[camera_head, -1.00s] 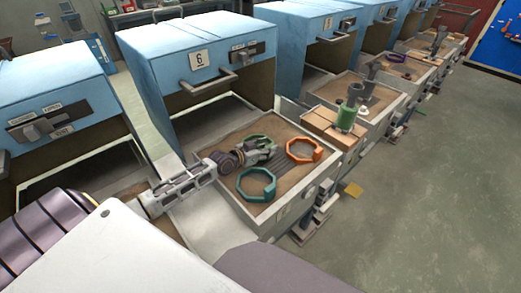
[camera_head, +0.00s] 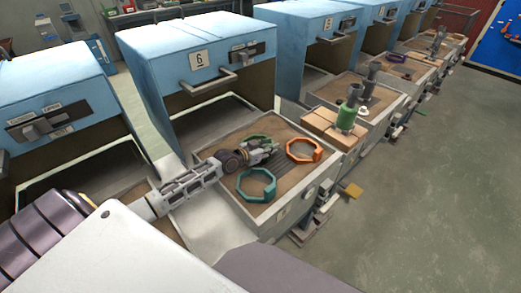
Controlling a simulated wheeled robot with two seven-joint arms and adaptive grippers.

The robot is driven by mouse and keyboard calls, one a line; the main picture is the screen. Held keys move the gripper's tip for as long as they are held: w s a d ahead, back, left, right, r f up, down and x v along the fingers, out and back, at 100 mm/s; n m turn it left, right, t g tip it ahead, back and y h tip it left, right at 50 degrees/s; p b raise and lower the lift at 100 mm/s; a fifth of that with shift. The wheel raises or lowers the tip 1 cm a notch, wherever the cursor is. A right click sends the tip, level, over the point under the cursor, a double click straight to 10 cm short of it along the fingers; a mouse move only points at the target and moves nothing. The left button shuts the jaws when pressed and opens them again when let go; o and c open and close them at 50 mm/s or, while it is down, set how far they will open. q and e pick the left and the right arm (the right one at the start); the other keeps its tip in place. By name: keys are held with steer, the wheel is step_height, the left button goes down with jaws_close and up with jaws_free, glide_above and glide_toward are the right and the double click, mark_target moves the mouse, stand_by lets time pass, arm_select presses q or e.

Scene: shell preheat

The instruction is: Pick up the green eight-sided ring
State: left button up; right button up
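A green ring (camera_head: 256,137) lies on the brown bed of the tray (camera_head: 273,219) in front of oven number 6. My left gripper (camera_head: 273,151) reaches over the tray from the left and hides much of that ring. The gripper is low, right by the ring. The view is too small to tell whether its fingers are open or touch the ring. A teal eight-sided ring (camera_head: 272,190) lies nearer the front of the tray. An orange eight-sided ring (camera_head: 318,150) lies to the right. My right gripper is not in view.
The blue oven (camera_head: 160,60) stands open behind the tray. A green cylinder (camera_head: 346,117) stands on a block at the tray's right end. More ovens and trays run off to the back right. Bare floor (camera_head: 430,180) lies on the right.

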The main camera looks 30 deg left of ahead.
arm_select(q)
jaws_close()
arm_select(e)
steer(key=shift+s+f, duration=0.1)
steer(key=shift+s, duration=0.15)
arm_select(q)
steer(key=shift+r, duration=0.15)
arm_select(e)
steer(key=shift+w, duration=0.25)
arm_select(q)
steer(key=shift+r, duration=0.45)
step_height(320, 180, up, 8)
steer(key=shift+r+p, duration=0.2)
steer(key=shift+p, duration=0.6)
steer(key=shift+r, duration=0.25)
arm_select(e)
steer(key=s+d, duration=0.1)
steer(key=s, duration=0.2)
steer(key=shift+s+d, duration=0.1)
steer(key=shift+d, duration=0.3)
